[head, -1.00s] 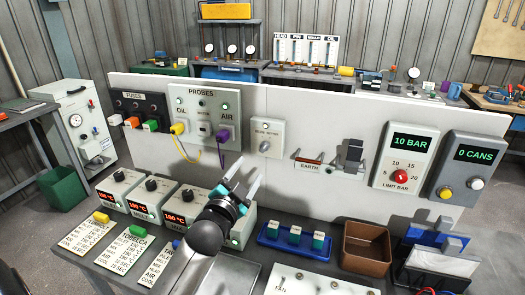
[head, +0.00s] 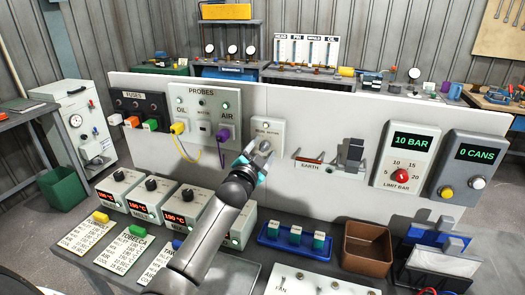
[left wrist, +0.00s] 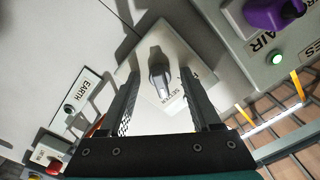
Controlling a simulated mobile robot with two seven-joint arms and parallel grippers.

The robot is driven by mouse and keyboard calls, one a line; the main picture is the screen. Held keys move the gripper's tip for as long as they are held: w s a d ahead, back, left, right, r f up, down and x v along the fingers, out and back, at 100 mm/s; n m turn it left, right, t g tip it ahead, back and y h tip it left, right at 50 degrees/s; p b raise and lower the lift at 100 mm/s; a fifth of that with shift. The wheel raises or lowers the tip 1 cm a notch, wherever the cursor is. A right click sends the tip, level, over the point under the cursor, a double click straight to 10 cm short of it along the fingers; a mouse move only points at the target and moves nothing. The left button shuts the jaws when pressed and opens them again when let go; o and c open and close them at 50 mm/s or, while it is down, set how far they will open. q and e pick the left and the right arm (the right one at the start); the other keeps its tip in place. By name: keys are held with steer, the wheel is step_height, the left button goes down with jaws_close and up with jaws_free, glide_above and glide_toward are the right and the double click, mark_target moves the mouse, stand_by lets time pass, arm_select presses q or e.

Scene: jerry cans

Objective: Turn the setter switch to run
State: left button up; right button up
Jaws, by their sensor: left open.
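The setter switch (head: 270,128) is a light square plate with a grey knob, mounted on the white panel. My left gripper (head: 261,154) is right in front of it in the head view and covers its knob and lower part. In the left wrist view the knob (left wrist: 159,78) shows between the two open fingers, with the word SETTER printed beside it. I cannot tell whether the fingers touch the knob. The switch's position words are too small or hidden to read. My right gripper is not in view.
The probes box (head: 203,112), with a purple AIR plug (head: 224,133), is left of the switch. The earth bar (head: 308,162) is to the right. Below stand temperature boxes, a blue tray (head: 270,242) and a brown bin (head: 366,250).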

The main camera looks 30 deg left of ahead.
arm_select(q)
jaws_close()
stand_by(0.6)
